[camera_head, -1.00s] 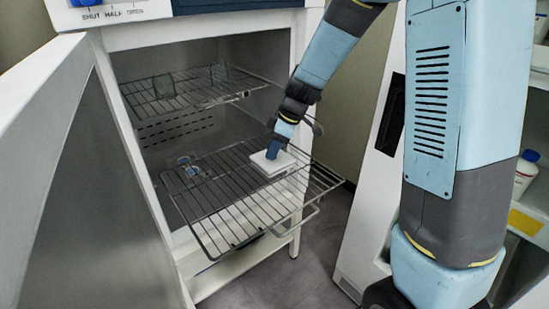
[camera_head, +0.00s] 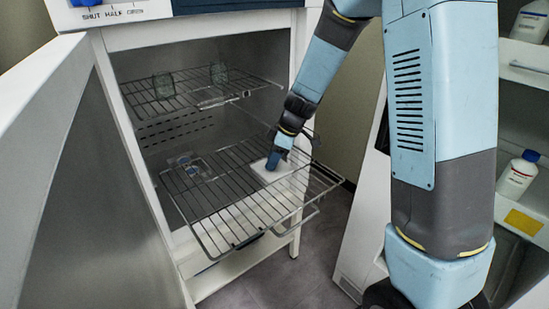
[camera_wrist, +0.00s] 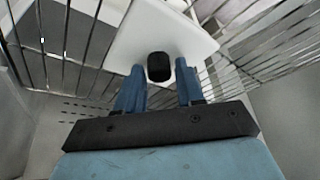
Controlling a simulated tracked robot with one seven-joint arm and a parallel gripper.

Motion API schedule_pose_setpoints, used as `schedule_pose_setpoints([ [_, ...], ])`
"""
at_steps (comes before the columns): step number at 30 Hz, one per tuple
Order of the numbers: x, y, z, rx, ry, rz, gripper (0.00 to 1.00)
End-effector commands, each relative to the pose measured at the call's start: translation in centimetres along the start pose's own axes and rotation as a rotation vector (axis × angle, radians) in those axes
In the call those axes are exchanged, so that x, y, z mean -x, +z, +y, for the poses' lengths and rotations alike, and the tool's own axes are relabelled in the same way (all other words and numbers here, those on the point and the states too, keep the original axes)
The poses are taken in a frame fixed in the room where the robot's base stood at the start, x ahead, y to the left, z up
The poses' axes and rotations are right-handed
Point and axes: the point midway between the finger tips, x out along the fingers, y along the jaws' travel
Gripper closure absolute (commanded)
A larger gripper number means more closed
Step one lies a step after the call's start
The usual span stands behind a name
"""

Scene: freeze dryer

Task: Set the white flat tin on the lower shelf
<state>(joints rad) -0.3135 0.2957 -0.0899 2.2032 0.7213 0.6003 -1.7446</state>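The white flat tin (camera_head: 286,171) lies on the wire lower shelf (camera_head: 215,232), towards its back right, and looks level. It has a dark knob (camera_wrist: 159,67) on top. In the wrist view, the tin (camera_wrist: 190,40) shows as a white plate over the wires. My gripper (camera_head: 272,163) is down at the tin. In the wrist view, its two blue fingers (camera_wrist: 159,66) stand on either side of the knob, with a narrow gap showing at the right; it looks open. The tin's underside is hidden.
The lower shelf sticks out of the dryer. A small clear dish with blue (camera_head: 187,163) sits at its back left. The upper shelf (camera_head: 180,101) carries two glassy items. The open door (camera_head: 90,190) stands at left. Bottles (camera_head: 518,175) stand in a cabinet at right.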

Motion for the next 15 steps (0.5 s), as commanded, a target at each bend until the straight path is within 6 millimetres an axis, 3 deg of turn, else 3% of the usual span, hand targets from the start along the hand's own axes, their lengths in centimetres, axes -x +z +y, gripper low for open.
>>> schedule_pose_setpoints([
  [4, 0.01, -0.01, -0.01, 0.0, 0.0, 0.0, 0.48],
  [15, 0.67, -0.11, 0.02, 0.0, 0.001, 0.002, 0.48],
])
